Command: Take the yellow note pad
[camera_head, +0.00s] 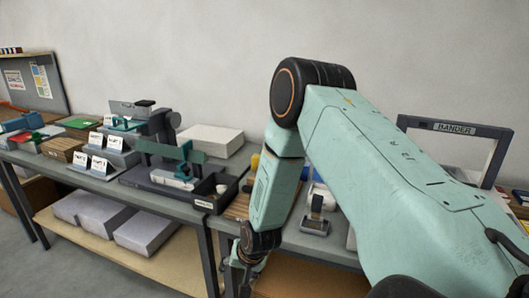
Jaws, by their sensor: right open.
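I cannot make out a yellow note pad for certain. A small yellow thing (255,161) shows at the back of the table, partly hidden behind my right arm. My right gripper (240,282) hangs low in front of the table's front edge, at the bottom of the view. It is open, small and partly cut off, and I see nothing between its fingers. My left gripper is not in view.
The long table (180,199) carries a black tray (205,203), a white box (211,139), a grey device (315,224) and labelled stands (98,163). A dark frame marked BANDER (455,128) stands at right. A lower shelf (75,231) holds grey packs (146,231). Floor at left is clear.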

